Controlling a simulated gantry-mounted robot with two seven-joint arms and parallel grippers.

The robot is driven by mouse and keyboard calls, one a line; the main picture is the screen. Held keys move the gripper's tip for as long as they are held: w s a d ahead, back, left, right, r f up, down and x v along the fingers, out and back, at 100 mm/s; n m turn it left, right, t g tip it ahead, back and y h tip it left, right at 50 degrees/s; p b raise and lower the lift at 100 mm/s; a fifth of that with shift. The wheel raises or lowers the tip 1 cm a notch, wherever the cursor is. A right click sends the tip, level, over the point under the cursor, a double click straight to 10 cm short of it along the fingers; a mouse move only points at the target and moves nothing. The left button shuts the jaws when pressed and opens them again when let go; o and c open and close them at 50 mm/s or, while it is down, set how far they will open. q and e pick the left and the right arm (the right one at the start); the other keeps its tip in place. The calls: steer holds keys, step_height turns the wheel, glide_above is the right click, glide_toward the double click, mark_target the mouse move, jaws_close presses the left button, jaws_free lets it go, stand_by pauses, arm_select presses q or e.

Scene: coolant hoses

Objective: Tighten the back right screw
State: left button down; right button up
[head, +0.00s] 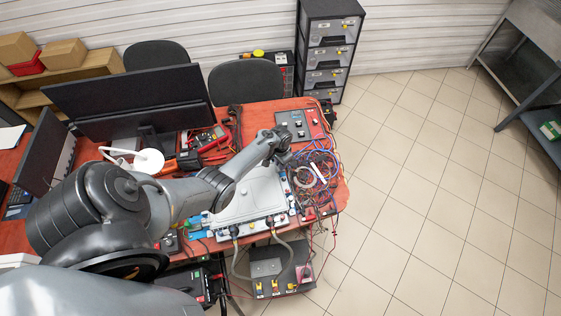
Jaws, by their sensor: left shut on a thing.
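A flat grey metal unit (252,197) with a ribbed lid lies near the right front of the red table, partly covered by my left arm. My left gripper (285,158) is at the unit's back right corner, pointing down. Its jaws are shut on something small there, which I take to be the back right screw. The screw itself is hidden by the gripper and too small to make out. My right gripper is not in view. Two grey hoses (236,262) hang from connectors at the unit's front edge.
Tangled red and blue wires (318,170) lie just right of the gripper. A grey control panel (295,125) sits behind it. A dark box (268,268) is below the front edge. The tiled floor at right is clear.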

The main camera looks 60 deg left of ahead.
arm_select(q)
steer(key=m, duration=0.4)
steer(key=shift+p, duration=0.3)
steer(key=shift+m, duration=1.8)
steer(key=c, duration=1)
jaws_free()
steer(key=shift+r, duration=0.1)
steer(key=shift+r, duration=0.25)
step_height(320, 180, up, 10)
steer(key=p, duration=0.4)
